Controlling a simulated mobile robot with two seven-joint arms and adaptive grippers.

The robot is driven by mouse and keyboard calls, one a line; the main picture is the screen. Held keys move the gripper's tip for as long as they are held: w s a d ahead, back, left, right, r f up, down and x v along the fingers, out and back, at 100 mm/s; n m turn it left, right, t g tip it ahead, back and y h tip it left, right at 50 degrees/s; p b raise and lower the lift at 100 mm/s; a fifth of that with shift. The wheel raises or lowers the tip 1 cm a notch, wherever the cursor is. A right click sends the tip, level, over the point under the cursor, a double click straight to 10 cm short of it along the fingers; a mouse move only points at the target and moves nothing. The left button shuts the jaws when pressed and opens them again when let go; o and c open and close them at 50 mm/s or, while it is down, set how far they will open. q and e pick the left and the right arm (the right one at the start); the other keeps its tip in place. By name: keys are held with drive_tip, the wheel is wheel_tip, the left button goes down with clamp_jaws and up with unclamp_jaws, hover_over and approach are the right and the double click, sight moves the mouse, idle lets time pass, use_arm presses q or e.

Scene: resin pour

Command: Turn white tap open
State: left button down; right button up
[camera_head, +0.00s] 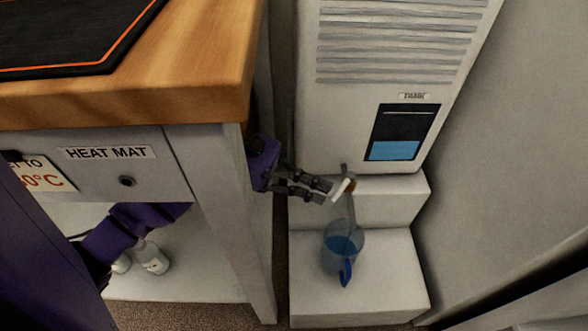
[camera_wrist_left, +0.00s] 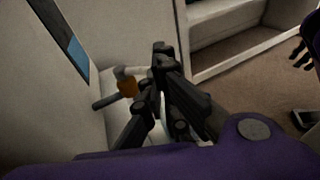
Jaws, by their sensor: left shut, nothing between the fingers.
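The white tap (camera_head: 341,189) projects from the front of the tank unit, with a small orange-brown part beside its lever. In the left wrist view the tap (camera_wrist_left: 127,87) shows its orange-brown body just left of my fingers. My left gripper (camera_head: 328,189) is shut and empty, its fingertips right beside the white lever; I cannot tell whether they touch. A clear jug (camera_head: 343,250) with blue liquid and a blue handle stands below the tap. A thin grey strip runs from tap to jug; whether it is liquid or spout is unclear. My right gripper (camera_wrist_left: 301,53) shows small at the wrist view's right edge.
The tank unit (camera_head: 390,80) has vents and a blue level window (camera_head: 394,150). The jug stands on a pale step (camera_head: 310,290). A wooden-topped bench (camera_head: 200,80) with a heat mat panel rises close on the left. White bottles (camera_head: 151,257) stand on its shelf.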

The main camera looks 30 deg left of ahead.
sight(333, 198)
use_arm(q)
drive_tip(key=shift+x, duration=1.05)
drive_tip(key=t+p, duration=0.1)
drive_tip(key=d+n+t+p, duration=0.1)
drive_tip(key=n+t+y, duration=0.1)
drive_tip(key=shift+s+d+r+p, duration=0.2)
drive_tip(key=shift+s+p, duration=0.05)
drive_tip(key=shift+p, duration=0.15)
drive_tip(key=shift+d+n+t+p, duration=0.25)
drive_tip(key=shift+n+t+p, duration=0.1)
drive_tip(key=shift+n+t, duration=0.15)
drive_tip(key=shift+w+d+f, duration=0.1)
drive_tip(key=shift+d+f, duration=0.15)
drive_tip(key=shift+d, duration=0.15)
